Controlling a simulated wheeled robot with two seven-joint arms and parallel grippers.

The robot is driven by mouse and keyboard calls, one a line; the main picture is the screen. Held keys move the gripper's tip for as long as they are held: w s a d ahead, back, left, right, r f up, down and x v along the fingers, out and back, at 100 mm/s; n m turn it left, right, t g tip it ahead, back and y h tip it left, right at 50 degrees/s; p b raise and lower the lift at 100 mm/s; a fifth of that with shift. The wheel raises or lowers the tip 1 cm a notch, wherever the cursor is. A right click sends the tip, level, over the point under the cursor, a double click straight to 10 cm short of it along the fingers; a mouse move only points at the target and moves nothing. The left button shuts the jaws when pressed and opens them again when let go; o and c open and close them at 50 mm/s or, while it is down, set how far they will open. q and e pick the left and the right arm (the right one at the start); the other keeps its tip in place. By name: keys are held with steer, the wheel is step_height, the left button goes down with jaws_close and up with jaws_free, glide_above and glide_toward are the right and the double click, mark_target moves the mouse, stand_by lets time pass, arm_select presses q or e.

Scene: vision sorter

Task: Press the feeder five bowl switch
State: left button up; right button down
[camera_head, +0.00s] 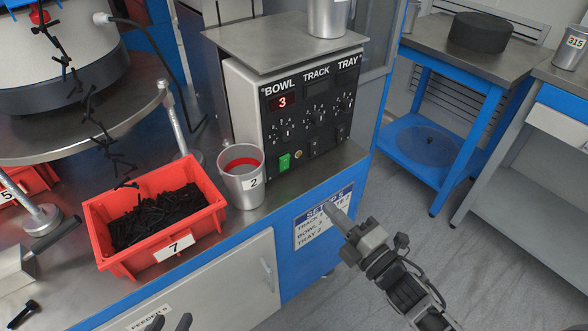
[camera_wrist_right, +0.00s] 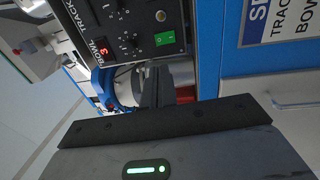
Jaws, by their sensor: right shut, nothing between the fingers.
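The feeder control box (camera_head: 315,100) has columns labelled BOWL, TRACK and TRAY. The bowl switch (camera_head: 284,161) is a green rocker at the bottom of the BOWL column, below a red display reading 3. It also shows green in the right wrist view (camera_wrist_right: 165,38). My right gripper (camera_head: 336,213) is shut and empty, in front of the cabinet's setup label, below and right of the switch and apart from it. Its fingers (camera_wrist_right: 154,88) point toward the box's lower area in the wrist view.
A metal cup (camera_head: 242,184) marked 2 stands left of the switch. A red bin (camera_head: 205,222) marked 7 holds black parts. The setup label (camera_head: 322,218) is on the blue cabinet front. The floor right of the cabinet is clear, with a blue-framed table (camera_head: 425,62) beyond.

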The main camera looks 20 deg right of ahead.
mark_target(286, 160)
steer(key=x, duration=1.3)
steer(key=shift+w+a+r, duration=0.1)
steer(key=shift+w+a, duration=0.05)
steer(key=shift+w, duration=0.2)
arm_select(q)
steer(key=shift+r, duration=0.1)
